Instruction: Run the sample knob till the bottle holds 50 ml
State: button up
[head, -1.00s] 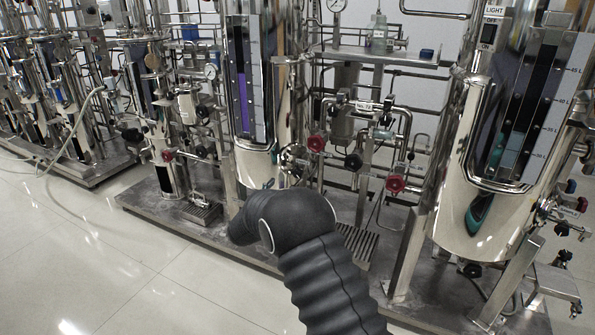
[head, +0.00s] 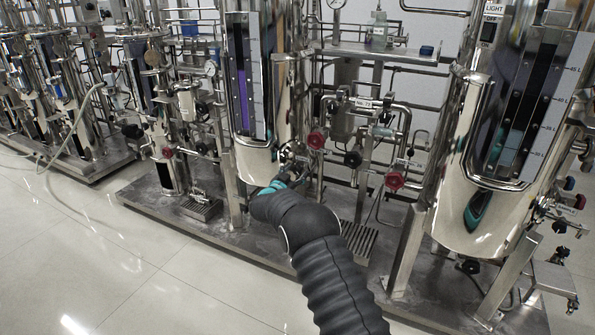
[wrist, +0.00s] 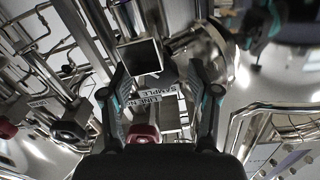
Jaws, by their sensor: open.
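My gripper (wrist: 158,78) is open in the wrist view, with one finger on each side and a gap between them. A tag reading "SAMPLE" (wrist: 147,88) shows in that gap. A dark red knob (wrist: 145,134) sits just below the tag, partly hidden by my gripper's body; I cannot tell whether it is the sample knob. No finger visibly grips anything. In the head view my gripper (head: 291,172) is small and partly hidden, by the base of the middle steel vessel (head: 256,163). I cannot make out a sample bottle under an outlet or its level.
Red knobs (head: 316,140) and (head: 395,180) and thin pipes crowd the skid right of my gripper. A large vessel (head: 470,225) stands at right. The floor (head: 120,265) in front is free.

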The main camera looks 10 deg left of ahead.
jog(key=shift+x, duration=0.8)
grip_shut()
jog(key=shift+f+m+b, duration=0.1)
jog(key=shift+m+b, duration=0.3)
jog(key=shift+b, duration=0.25)
jog(key=m+b, duration=0.2)
jog(key=b, duration=0.1)
jog(key=shift+f+m+b, duration=0.15)
jog(key=shift+m+b, duration=1.45)
jog(key=shift+b, duration=0.05)
jog(key=shift+m+b, duration=1.15)
jog(key=shift+m, duration=0.25)
jog(key=shift+r, duration=0.25)
